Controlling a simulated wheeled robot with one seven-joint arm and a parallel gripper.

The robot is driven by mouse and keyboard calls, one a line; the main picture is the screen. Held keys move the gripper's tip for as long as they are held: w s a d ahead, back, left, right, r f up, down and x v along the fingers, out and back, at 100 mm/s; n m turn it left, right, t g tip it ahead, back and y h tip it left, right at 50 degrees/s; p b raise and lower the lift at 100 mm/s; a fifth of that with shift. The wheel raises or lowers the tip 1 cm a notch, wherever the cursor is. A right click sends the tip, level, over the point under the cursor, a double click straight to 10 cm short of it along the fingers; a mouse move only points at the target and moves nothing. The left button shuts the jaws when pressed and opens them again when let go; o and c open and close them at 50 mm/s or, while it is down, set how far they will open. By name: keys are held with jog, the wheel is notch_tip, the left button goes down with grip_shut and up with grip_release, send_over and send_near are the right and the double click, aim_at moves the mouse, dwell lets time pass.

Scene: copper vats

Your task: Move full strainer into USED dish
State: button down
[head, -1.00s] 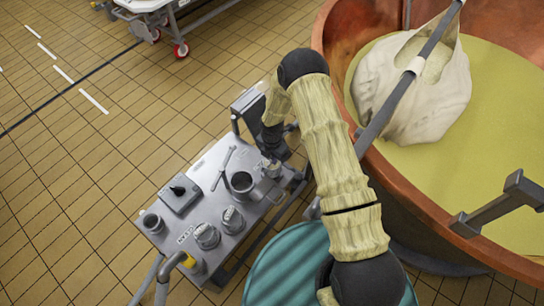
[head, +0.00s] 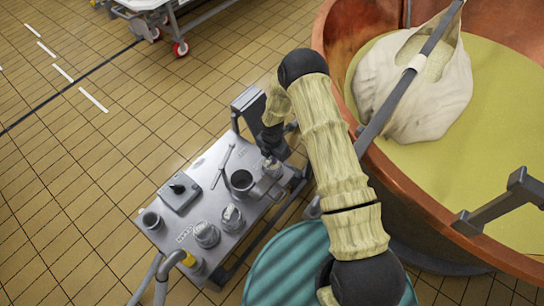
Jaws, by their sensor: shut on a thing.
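My gripper (head: 272,160) is low over the far right end of a grey metal bench (head: 225,262), beside a dark upright device. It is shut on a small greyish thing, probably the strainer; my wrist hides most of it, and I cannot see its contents. An open grey cup (head: 242,181) stands just left of and below the gripper. Two round containers with pale tops (head: 207,235) and (head: 232,217) stand near the bench's front. A small label (head: 184,233) lies beside them, too small to read surely, so I cannot tell which dish is USED.
An open dark cup (head: 151,220), a black-knobbed box (head: 179,190) and a T-shaped handle (head: 222,166) also occupy the bench. A copper vat (head: 420,215) with yellow liquid and a pale cloth bag (head: 425,100) is right. A teal drum (head: 285,265) stands in front. Floor left is clear.

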jog(key=shift+f+b, duration=0.3)
jog(key=shift+f, duration=0.1)
dwell(0.3)
jog(key=c, duration=1.3)
grip_release()
jog(key=shift+r, duration=0.1)
notch_tip(320, 180, up, 17)
jog(key=shift+r, duration=0.1)
